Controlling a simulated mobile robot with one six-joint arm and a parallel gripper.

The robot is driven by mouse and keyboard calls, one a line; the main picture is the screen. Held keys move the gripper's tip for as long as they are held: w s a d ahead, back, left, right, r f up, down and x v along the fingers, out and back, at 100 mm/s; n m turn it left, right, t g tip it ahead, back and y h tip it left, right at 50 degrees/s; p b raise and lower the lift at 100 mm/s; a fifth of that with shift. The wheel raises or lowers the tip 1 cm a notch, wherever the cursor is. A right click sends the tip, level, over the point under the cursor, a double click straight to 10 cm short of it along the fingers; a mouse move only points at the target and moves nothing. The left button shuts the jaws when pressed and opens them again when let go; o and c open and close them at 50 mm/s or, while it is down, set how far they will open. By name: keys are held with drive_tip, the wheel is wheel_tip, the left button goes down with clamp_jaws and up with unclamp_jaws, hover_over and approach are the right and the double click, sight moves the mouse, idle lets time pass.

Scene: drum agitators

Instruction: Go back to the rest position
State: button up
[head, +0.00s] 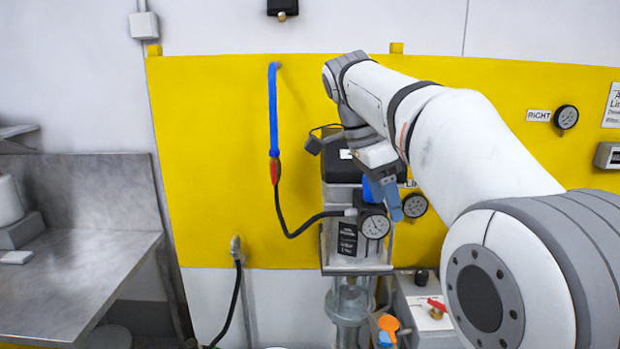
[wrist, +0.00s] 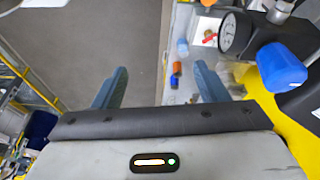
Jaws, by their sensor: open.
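My gripper (head: 393,199) is in front of the black and grey agitator unit (head: 340,178) in the head view, its blue-grey fingers pointing down. The gauge also shows in the head view (head: 374,224), just below and left of the gripper. The blue knob is partly hidden there by my gripper.
A blue hose (head: 273,110) with a red fitting hangs on the yellow panel (head: 215,130). A red-handled valve (head: 437,305) and an orange cap (head: 388,323) are low down. A steel bench (head: 80,270) stands at left. Open space lies between bench and unit.

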drive_tip(key=s+d+f+n+t+y, duration=0.2)
drive_tip(key=s+f+n+t+y, duration=0.1)
drive_tip(key=s+f+n, duration=1.3)
drive_tip(key=s+f, duration=0.4)
drive_tip(key=f, duration=0.2)
drive_tip(key=shift+f+y, duration=0.3)
drive_tip(key=shift+y, duration=0.1)
